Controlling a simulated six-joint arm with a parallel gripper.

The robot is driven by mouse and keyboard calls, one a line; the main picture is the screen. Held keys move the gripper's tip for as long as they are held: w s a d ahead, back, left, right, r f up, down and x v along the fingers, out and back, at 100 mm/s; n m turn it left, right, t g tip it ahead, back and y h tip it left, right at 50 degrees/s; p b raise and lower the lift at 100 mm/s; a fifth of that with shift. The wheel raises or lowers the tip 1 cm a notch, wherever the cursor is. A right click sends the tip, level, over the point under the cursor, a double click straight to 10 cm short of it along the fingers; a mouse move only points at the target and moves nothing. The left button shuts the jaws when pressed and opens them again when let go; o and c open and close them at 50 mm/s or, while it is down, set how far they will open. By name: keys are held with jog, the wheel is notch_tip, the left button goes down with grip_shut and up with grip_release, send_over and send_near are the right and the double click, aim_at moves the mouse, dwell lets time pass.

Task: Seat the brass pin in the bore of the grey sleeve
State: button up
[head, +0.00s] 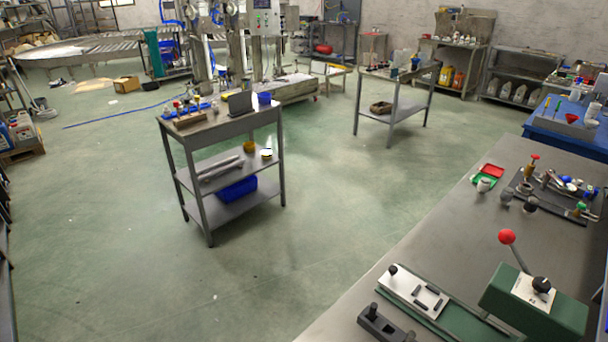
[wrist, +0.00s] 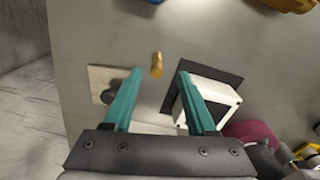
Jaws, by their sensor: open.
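In the wrist view, the brass pin (wrist: 157,66) shows as a short gold cylinder over the grey bench top. My gripper (wrist: 160,75) is open, with its two teal fingers apart. The pin appears in the gap between the fingertips, with space on both sides; I cannot tell how far below them it is. A dark grey rounded piece (wrist: 107,96) is on a pale plate (wrist: 97,74), partly hidden by the left finger. I cannot tell whether it is the grey sleeve, and no bore is visible. Neither my gripper nor the pin can be made out in the head view.
In the wrist view, a white box (wrist: 222,92) on a dark mat (wrist: 228,76) is close by the right finger, with a magenta object (wrist: 252,134) beyond. The head view shows a long bench (head: 425,235) with a green lever press (head: 535,300) and a clear middle.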

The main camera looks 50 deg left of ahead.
jog(key=f, duration=0.6)
jog(key=shift+s+d+f, duration=0.15)
jog(key=shift+s+f, duration=0.1)
grip_shut()
